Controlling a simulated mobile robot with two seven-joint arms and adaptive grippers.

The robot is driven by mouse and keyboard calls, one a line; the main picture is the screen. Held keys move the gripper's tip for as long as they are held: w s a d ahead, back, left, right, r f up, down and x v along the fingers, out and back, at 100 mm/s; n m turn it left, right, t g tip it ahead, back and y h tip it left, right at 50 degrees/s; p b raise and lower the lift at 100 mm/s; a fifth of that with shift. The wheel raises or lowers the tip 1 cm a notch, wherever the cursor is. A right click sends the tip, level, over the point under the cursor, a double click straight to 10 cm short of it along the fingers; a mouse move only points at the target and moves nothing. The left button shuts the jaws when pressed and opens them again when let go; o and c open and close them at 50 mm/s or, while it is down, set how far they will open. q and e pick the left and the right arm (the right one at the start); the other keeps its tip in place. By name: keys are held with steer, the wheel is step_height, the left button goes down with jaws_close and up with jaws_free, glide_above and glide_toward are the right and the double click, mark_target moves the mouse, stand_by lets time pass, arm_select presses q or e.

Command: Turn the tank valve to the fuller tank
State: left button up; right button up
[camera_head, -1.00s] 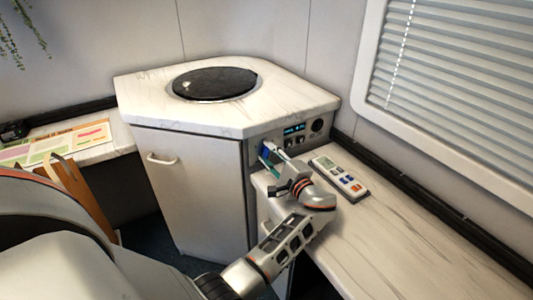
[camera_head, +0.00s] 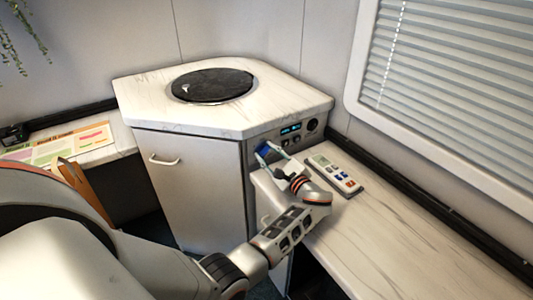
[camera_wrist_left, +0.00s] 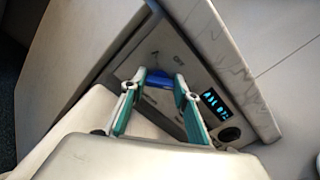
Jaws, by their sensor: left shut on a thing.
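The blue tank valve handle (camera_head: 263,149) sits on the front panel of the corner cabinet. It also shows in the left wrist view (camera_wrist_left: 158,80), between the fingertips. My left gripper (camera_head: 270,154) is shut on this blue handle, with one teal-sided finger on each side of it in the wrist view (camera_wrist_left: 159,82). A lit display (camera_head: 291,128) is on the panel beside the valve; in the wrist view the display (camera_wrist_left: 215,103) has blue characters too small to read surely. Labels around the valve are blurred. My right gripper is not in view.
The cabinet (camera_head: 195,185) has a marble top with a round black lid (camera_head: 213,85). A white remote-like device (camera_head: 335,174) with coloured buttons lies on the right counter (camera_head: 400,225), which is otherwise clear. A window with blinds (camera_head: 460,95) is above. Papers (camera_head: 60,147) lie on the left counter.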

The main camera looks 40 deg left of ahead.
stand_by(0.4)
arm_select(q)
steer(key=o, duration=1.1)
steer(key=v, duration=0.7)
steer(key=shift+s+d, duration=0.1)
steer(key=shift+d, duration=0.15)
